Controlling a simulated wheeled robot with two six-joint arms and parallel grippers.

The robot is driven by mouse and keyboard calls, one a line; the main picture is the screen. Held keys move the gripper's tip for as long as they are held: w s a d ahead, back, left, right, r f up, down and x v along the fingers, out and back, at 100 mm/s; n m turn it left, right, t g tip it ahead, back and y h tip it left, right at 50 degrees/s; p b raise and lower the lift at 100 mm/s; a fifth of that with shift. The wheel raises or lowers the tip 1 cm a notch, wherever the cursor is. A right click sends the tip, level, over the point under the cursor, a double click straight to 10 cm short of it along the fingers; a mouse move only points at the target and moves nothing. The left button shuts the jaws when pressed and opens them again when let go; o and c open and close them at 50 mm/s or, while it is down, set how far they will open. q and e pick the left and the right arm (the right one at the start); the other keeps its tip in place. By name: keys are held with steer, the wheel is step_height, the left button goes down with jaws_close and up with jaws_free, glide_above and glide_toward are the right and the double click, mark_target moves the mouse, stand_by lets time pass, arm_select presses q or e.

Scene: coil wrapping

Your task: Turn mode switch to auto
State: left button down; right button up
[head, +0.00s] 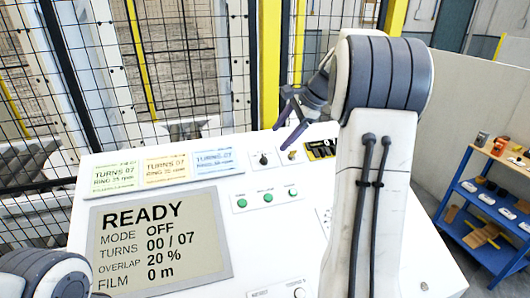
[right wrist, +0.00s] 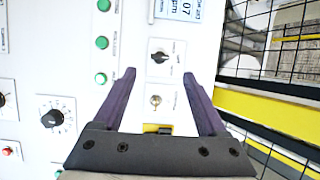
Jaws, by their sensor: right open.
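A black rotary knob (head: 263,159), which looks like the mode switch, sits on a small white plate on the sloped control panel (head: 285,230). Its label is too small to read. In the right wrist view the knob (right wrist: 159,58) lies just beyond and between the fingertips. A key-type switch (right wrist: 155,101) is beside it, between the fingers. My right gripper (head: 281,137) is open and empty, its purple fingers pointing at the panel; I cannot tell its exact gap from the knob. The panel's screen (head: 160,240) reads READY, MODE OFF. My left gripper is out of view.
Green buttons (head: 268,198) sit in a row below the knob. Coloured recipe cards (head: 166,169) stand to its left. Another black dial (right wrist: 52,118) is on the panel. A wire fence with a yellow post (head: 270,60) stands behind. A blue shelf cart (head: 485,220) is at right.

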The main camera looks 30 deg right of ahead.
mark_target(264, 157)
steer(key=p+x, duration=0.2)
steer(key=x, duration=0.8)
steer(key=shift+w+f, duration=0.1)
jaws_close()
